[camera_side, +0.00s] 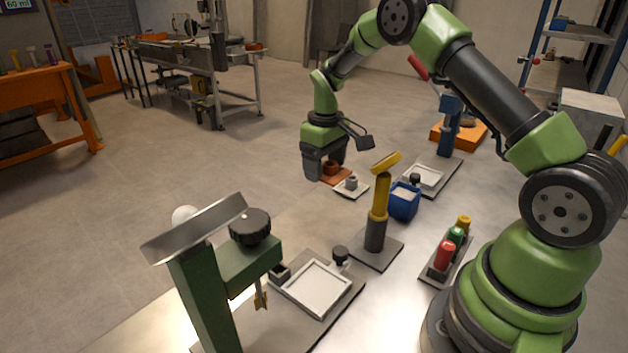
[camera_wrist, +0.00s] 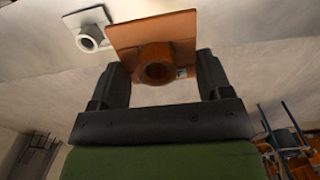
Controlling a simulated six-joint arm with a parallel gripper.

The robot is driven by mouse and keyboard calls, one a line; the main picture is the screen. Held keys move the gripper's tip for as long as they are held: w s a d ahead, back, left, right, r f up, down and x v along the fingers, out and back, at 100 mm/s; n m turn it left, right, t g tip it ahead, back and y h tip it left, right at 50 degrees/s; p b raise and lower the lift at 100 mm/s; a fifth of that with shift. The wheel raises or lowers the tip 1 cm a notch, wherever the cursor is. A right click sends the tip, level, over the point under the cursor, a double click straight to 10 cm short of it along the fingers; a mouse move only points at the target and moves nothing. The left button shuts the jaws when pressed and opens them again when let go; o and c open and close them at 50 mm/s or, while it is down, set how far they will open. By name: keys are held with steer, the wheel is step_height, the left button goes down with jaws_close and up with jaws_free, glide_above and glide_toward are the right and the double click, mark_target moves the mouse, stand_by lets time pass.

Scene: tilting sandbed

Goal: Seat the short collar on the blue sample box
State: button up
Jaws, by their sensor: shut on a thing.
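My gripper (camera_side: 327,172) is shut on an orange-brown collar (camera_side: 338,175), a square plate with a short round tube. In the wrist view the collar (camera_wrist: 125,35) sits between the two fingers (camera_wrist: 160,68), which appear to close on its plate's sides. I cannot tell whether it touches the table. A white collar (camera_side: 352,189) with a grey tube lies just right of it; it also shows in the wrist view (camera_wrist: 88,29). The blue sample box (camera_side: 404,205), with a pale top, stands upright farther right, apart from my gripper.
A yellow-topped post (camera_side: 379,205) on a grey base stands left of the box. A plate with a white frame (camera_side: 424,176) lies behind it. A rack of coloured cylinders (camera_side: 447,257) is to the front right. A green stand (camera_side: 205,290) is at front left.

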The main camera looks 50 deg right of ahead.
steer(key=s+d, duration=1.1)
steer(key=s, duration=0.1)
steer(key=shift+s+f, duration=0.15)
steer(key=shift+f, duration=1.5)
steer(key=shift+f, duration=0.5)
steer(key=o, duration=1)
steer(key=shift+r, duration=0.1)
step_height(320, 180, up, 10)
steer(key=shift+f, duration=0.15)
